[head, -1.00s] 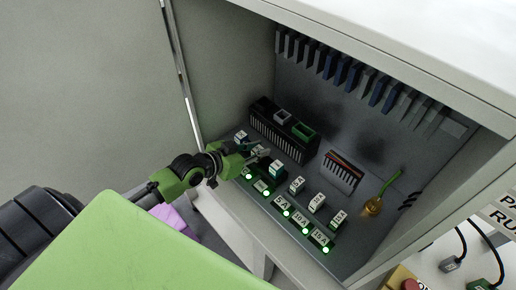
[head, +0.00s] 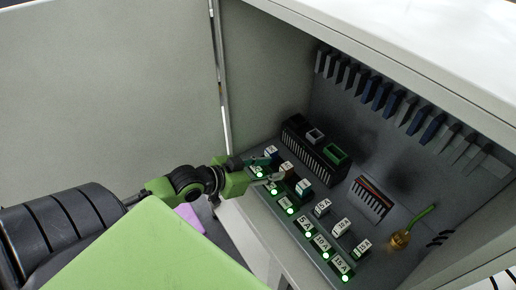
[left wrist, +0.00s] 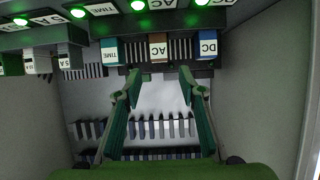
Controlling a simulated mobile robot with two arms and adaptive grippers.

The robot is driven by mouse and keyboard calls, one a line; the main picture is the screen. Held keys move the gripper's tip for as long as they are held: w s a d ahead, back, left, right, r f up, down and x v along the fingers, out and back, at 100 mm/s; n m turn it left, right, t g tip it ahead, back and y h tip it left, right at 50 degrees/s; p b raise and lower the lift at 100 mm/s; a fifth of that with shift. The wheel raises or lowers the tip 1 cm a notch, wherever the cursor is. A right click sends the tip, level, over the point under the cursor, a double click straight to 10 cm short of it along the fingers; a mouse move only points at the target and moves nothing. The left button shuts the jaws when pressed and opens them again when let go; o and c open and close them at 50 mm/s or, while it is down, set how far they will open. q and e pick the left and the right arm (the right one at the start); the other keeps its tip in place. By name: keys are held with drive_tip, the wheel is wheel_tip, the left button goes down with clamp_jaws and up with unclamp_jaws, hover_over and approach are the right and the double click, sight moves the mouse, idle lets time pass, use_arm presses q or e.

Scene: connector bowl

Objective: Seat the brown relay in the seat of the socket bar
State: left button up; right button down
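The brown relay (left wrist: 158,48), labelled AC, stands in the row at the cabinet's front, between the blue DC relay (left wrist: 208,47) and the teal TIME relay (left wrist: 110,50). It also shows in the head view (head: 286,168). My left gripper (head: 270,169) is open and empty at the front of this row. In the left wrist view its two fingers (left wrist: 160,78) are apart and point at the brown relay, with a finger to either side of its line. The black socket bar (head: 312,152), with white and green frames on top, lies behind the row. My right gripper is not in view.
White 5 A, 10 A and 15 A blocks (head: 342,226) continue the row to the right, with lit green lamps (head: 308,234) in front. A red-topped comb part (head: 372,198) and a brass piece with a green lead (head: 400,239) lie farther right. The cabinet wall (head: 262,90) bounds the left.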

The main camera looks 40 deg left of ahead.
use_arm(q)
drive_tip(key=shift+v, duration=2.25)
drive_tip(key=s+d+f+g, duration=0.1)
drive_tip(key=s+f, duration=0.1)
drive_tip(key=s+d+f+g+y, duration=0.1)
drive_tip(key=s+d+f, duration=0.1)
drive_tip(key=f, duration=0.1)
drive_tip(key=s+d+f+g, duration=0.2)
drive_tip(key=s+f, duration=0.1)
drive_tip(key=shift+s+d+f+y, duration=0.1)
drive_tip(key=shift+f+y, duration=0.05)
drive_tip(key=shift+y, duration=0.25)
drive_tip(key=s+d+f+n+g+y, duration=0.2)
drive_tip(key=s+d+g, duration=0.25)
drive_tip(key=s, duration=0.45)
wheel_tip(320, 180, down, 26)
drive_tip(key=s+g, duration=0.2)
drive_tip(key=s+a+f, duration=0.3)
drive_tip(key=s+f, duration=1.3)
drive_tip(key=s, duration=0.1)
drive_tip(key=shift+s+f+m+g, duration=0.3)
drive_tip(key=shift+g, duration=0.05)
